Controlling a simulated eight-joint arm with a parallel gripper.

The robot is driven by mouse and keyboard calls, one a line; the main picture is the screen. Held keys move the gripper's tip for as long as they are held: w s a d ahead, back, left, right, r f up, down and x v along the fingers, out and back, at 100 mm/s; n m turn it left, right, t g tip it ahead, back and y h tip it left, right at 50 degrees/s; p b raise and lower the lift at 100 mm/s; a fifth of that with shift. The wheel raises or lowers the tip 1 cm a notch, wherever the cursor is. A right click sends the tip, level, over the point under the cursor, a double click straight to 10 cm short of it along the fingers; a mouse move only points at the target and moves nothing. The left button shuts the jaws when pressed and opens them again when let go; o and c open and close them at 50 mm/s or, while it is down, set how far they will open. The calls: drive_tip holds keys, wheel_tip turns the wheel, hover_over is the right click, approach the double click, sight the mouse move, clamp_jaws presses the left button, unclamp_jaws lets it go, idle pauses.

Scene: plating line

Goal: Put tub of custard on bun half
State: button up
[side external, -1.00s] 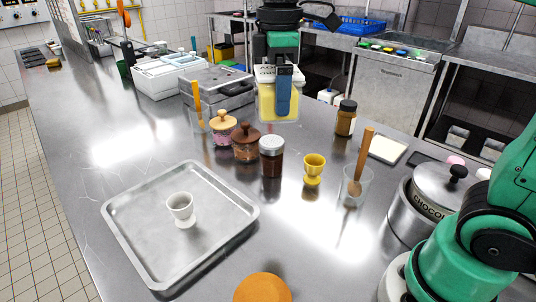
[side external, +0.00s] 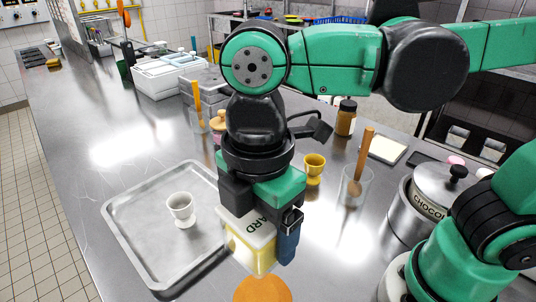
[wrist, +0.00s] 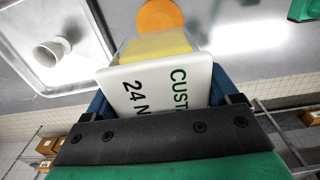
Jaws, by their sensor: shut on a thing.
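My gripper (side external: 262,222) is shut on the tub of custard (side external: 250,247), a clear tub with yellow contents and a white lettered lid. The tub also shows between the blue fingers in the wrist view (wrist: 155,80). It is held in the air near the right edge of the tray. The bun half (side external: 262,290) is an orange-brown round at the bottom edge of the side view, partly cut off. It lies just below the tub in that picture, and beyond the tub in the wrist view (wrist: 160,15). A gap between tub and bun is hard to judge.
A metal tray (side external: 122,222) with a white egg cup (side external: 181,209) is left of the tub. A yellow egg cup (side external: 314,168), a glass with a wooden tool (side external: 356,186) and a chocolate pot (side external: 405,215) stand to the right. My arm hides several jars.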

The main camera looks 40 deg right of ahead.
wheel_tip(320, 180, down, 12)
idle(0.6)
drive_tip(key=o, duration=1.3)
drive_tip(key=shift+f, duration=0.1)
drive_tip(key=shift+c, duration=0.2)
wheel_tip(320, 180, up, 12)
drive_tip(key=w+d+f+m+t, duration=0.1)
drive_tip(key=w+d+m+t, duration=0.2)
drive_tip(key=d+m, duration=0.5)
drive_tip(key=w+d+f+m+t, duration=0.1)
drive_tip(key=w+d+m+t, duration=0.3)
drive_tip(key=d+m, duration=0.4)
drive_tip(key=shift+d+f+m, duration=0.3)
drive_tip(key=shift+f+m, duration=0.05)
drive_tip(key=shift+m, duration=0.65)
